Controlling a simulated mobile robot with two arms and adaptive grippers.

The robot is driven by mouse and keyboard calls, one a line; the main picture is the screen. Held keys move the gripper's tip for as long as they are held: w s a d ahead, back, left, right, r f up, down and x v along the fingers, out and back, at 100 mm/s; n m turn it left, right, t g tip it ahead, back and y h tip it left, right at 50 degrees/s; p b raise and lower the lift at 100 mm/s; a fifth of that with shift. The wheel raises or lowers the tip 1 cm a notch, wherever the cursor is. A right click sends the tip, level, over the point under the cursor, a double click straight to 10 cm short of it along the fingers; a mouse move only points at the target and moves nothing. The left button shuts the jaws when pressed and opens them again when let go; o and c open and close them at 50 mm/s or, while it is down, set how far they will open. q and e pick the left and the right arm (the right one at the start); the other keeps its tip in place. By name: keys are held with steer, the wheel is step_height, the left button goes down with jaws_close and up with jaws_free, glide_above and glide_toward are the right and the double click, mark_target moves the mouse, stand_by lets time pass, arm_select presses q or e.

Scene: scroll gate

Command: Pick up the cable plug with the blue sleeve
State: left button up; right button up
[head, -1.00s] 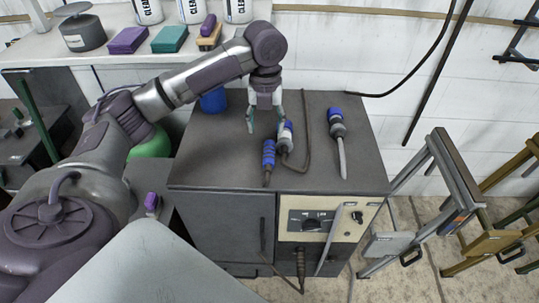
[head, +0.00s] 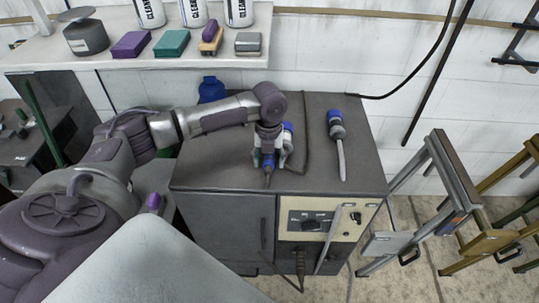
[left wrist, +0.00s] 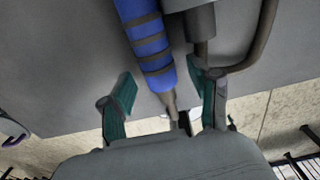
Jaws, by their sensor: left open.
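The cable plug with the blue sleeve (left wrist: 148,45) has dark bands around it and a grey tapered end with a cable. It lies on the dark cabinet top (head: 220,165). In the head view its blue part (head: 268,161) is mostly hidden by my left gripper (head: 269,158). In the left wrist view my left gripper (left wrist: 168,92) is open, with one teal-padded finger on each side of the plug's lower part and gaps visible. A second, grey plug (left wrist: 201,22) lies close to its right, near the right finger. My right gripper is not in view.
A blue-capped plug with a pale cable (head: 338,132) lies farther right on the cabinet. The grey plug (head: 287,133) with its dark cable is just behind my gripper. The cabinet front has a control panel (head: 318,222). A shelf (head: 200,60) with blocks and bottles stands behind.

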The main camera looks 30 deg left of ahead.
arm_select(q)
steer(key=shift+f, duration=0.45)
steer(key=shift+c, duration=0.3)
jaws_close()
steer(key=shift+r, duration=0.2)
